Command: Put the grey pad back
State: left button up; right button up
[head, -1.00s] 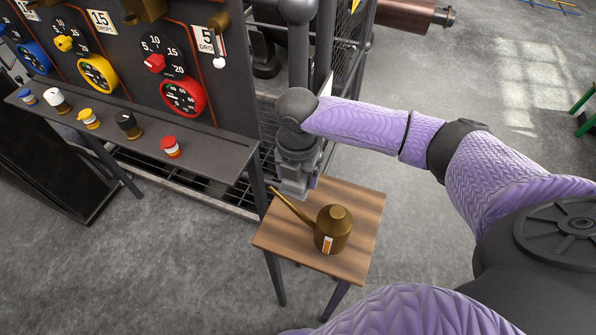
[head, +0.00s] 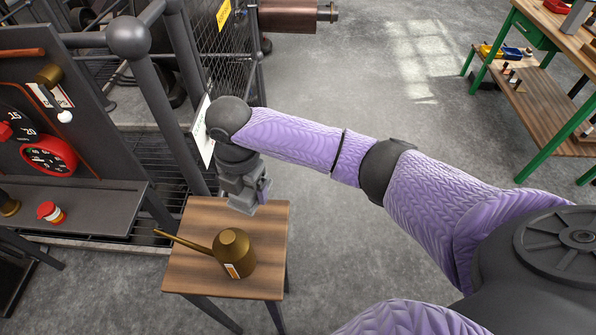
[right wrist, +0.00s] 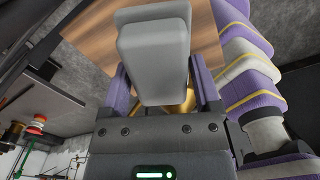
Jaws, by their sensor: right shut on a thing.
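The grey pad (right wrist: 152,58) is a smooth, rounded block, large in the right wrist view. My right gripper (head: 246,197) is shut on it, with a purple finger on either side. In the head view the gripper points down above the back part of a small wooden table (head: 190,274), behind a brass oil can. The pad is small and hard to tell from the gripper's grey parts there. My left gripper is not in view.
The brass oil can (head: 234,252) stands on the small table, its spout pointing left. A dark gauge panel with a shelf (head: 95,205) is at left, beside railings and mesh (head: 222,75). A green-legged workbench (head: 538,48) is at upper right. Open floor lies between.

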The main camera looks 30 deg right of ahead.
aim_at(257, 223)
pick_arm(q)
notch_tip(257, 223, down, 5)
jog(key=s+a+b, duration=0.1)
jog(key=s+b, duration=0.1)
jog(key=b, duration=0.3)
pick_arm(e)
notch_tip(257, 223, down, 10)
jog(key=shift+s+d+f, duration=0.1)
jog(key=shift+f, duration=0.1)
jog(key=shift+r, duration=0.2)
jog(key=shift+f, duration=0.1)
jog(key=o, duration=1)
jog(key=shift+r, duration=0.3)
notch_tip(257, 223, up, 12)
jog(key=p, duration=0.6)
jog(key=shift+f, duration=0.25)
jog(key=shift+r, duration=0.15)
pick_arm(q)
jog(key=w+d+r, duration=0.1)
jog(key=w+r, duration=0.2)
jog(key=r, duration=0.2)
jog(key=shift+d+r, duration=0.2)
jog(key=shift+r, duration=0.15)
